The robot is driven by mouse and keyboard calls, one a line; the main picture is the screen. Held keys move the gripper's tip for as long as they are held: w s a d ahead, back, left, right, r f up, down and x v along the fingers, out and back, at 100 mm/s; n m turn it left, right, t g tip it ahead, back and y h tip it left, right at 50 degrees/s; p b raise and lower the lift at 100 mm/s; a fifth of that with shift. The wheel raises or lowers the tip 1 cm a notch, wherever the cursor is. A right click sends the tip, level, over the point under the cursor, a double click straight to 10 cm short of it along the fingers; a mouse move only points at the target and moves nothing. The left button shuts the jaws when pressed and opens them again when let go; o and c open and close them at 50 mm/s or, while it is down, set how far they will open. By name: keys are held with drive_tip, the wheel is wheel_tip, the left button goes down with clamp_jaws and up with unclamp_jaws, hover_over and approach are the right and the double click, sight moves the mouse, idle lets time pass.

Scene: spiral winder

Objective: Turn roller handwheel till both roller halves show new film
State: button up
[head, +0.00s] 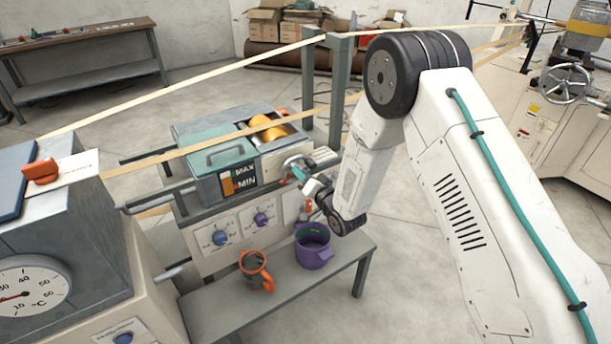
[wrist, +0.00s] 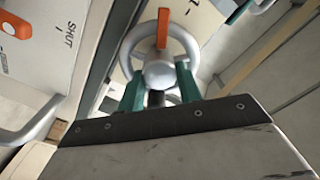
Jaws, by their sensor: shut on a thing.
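The roller handwheel (wrist: 191,42) is a silver ring with a round hub and an orange mark at its top in the wrist view. In the head view the handwheel (head: 291,160) sits on the right end of the grey tank, partly hidden by my gripper. My gripper (head: 300,173) has teal fingers; in the wrist view my gripper (wrist: 160,88) has them on either side of the wheel's lower part, shut on it. The roller (head: 267,129) shows yellow-orange through the tank's open top. Its far part is partly covered; I cannot tell how the film lies on each half.
The tank (head: 190,133) has a teal handled lid and a MAX/MIN gauge (head: 239,179). A tan strip (head: 185,150) runs above it. A purple pot (head: 313,250) and an orange-handled mug (head: 256,272) stand on the bench below. An orange lever (wrist: 16,24) marked SHUT is at upper left.

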drive_tip(key=shift+w+d+r+m, duration=0.1)
drive_tip(key=shift+m, duration=0.9)
drive_tip(key=shift+w+d+r+m, duration=0.1)
drive_tip(key=shift+m, duration=0.9)
drive_tip(key=shift+f, duration=0.1)
drive_tip(key=o, duration=1)
drive_tip(key=shift+d, duration=0.1)
drive_tip(key=shift+s+f, duration=0.1)
drive_tip(key=shift+v, duration=3.85)
